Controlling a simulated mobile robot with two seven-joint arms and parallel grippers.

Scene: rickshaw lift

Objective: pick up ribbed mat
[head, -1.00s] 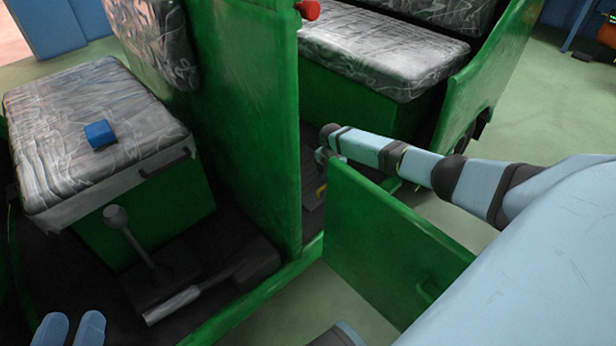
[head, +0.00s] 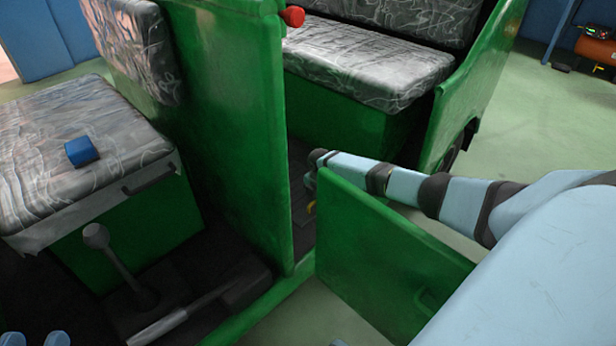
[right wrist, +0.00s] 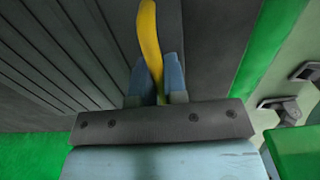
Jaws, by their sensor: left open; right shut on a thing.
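The ribbed mat (right wrist: 65,65) is dark grey with parallel ridges and fills the left of the right wrist view. In the head view only a small part of the mat (head: 301,208) shows in the gap between green panels. My right gripper (right wrist: 155,78) is shut on a curved yellow piece (right wrist: 149,32) above the mat's edge; whether the piece is fixed to the mat I cannot tell. In the head view the right gripper is mostly hidden behind the low green door. My left gripper (head: 34,340) is open at the bottom left, with only its fingertips showing.
The low green door (head: 385,255) stands beside my right arm. A tall green partition (head: 225,130) separates the front seat (head: 60,190), with a blue block (head: 81,151) on it, from the rear seat (head: 365,65). A lever (head: 115,265) rises from the front floor.

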